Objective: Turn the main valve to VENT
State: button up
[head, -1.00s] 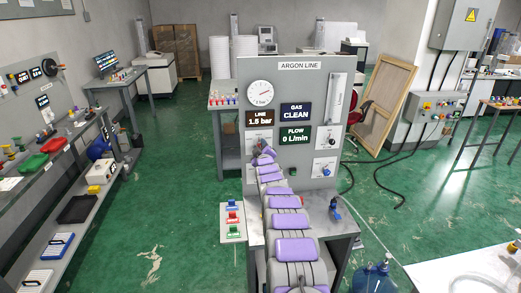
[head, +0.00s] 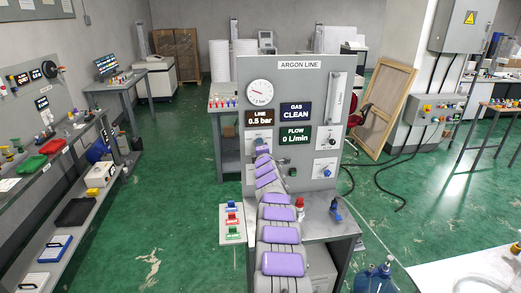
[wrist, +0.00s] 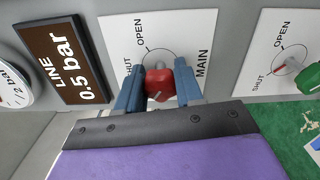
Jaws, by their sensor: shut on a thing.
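The main valve shows in the wrist view as a red knob (wrist: 158,78) on a white plate (wrist: 190,32) marked MAIN, OPEN and SHUT. No VENT mark can be read; part of the plate is hidden behind my gripper. My gripper (wrist: 157,90) has its two blue fingers shut on the red knob, one on each side. In the head view my arm hides most of the valve at the left of the ARGON LINE panel (head: 250,70). The LINE display (head: 259,117) reads 0.5 bar.
A second OPEN/SHUT plate (wrist: 274,47) with a green knob (wrist: 308,78) lies beside the main valve. The GAS display (head: 295,112) reads CLEAN and the FLOW display (head: 296,139) reads 0 L/min. A red-topped item (head: 300,205) and a blue item (head: 336,209) stand on the bench.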

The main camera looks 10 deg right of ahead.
jog(key=shift+a+f+n, duration=0.1)
jog(key=shift+f+n, duration=0.25)
jog(key=shift+n, duration=0.35)
jog(key=o, duration=1)
jog(key=shift+a, duration=0.1)
jog(key=shift+r, duration=0.2)
